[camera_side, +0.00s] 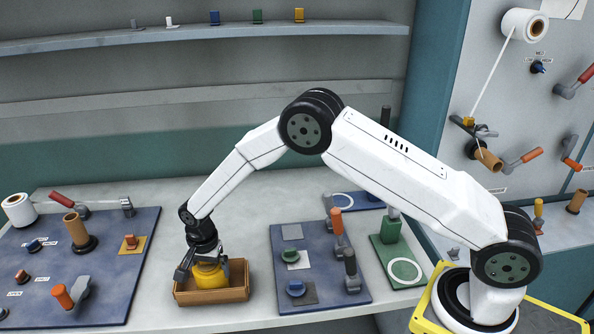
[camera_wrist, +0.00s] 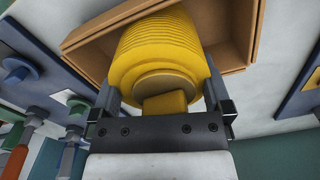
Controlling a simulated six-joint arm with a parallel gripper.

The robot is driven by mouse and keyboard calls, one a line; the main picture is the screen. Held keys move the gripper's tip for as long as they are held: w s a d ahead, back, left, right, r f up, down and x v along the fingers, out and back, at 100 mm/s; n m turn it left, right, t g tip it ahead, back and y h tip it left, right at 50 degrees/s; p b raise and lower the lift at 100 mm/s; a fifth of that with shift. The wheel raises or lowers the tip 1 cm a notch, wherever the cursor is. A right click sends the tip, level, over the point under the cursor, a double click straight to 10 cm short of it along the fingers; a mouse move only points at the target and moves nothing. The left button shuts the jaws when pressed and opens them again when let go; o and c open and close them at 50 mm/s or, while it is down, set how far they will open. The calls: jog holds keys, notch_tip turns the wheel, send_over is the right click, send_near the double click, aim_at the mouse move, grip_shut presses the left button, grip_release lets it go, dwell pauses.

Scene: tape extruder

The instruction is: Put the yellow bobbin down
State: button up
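The yellow bobbin (camera_side: 209,275) is upright in the brown open box (camera_side: 214,296) on the bench in the side view. The wrist view shows its ribbed body (camera_wrist: 158,50) and a block-shaped knob on top. My gripper (camera_side: 204,268) points down over the box. In the wrist view its two fingers (camera_wrist: 163,92) lie along opposite sides of the bobbin and look closed against it. The bobbin's underside is hidden by the box walls, so I cannot tell whether it touches the box floor.
A blue panel (camera_side: 120,300) with knobs and levers lies left of the box. Another blue panel (camera_side: 318,277) with knobs and levers lies close on its right. A green plate (camera_side: 388,250) is farther right.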

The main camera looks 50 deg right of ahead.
jog(key=shift+r, duration=0.15)
notch_tip(320, 180, up, 12)
jog(key=shift+r, duration=0.1)
dwell(0.8)
dwell(0.5)
jog(key=s+d+r+n+t, duration=0.1)
jog(key=s+d+n, duration=0.5)
jog(key=s, duration=0.6)
jog(key=s+d+r+n+t, duration=0.1)
jog(key=s+d+n, duration=0.5)
jog(key=s, duration=0.6)
jog(key=shift+d+r+t, duration=0.3)
jog(key=shift+d+r, duration=0.05)
jog(key=shift+d, duration=0.3)
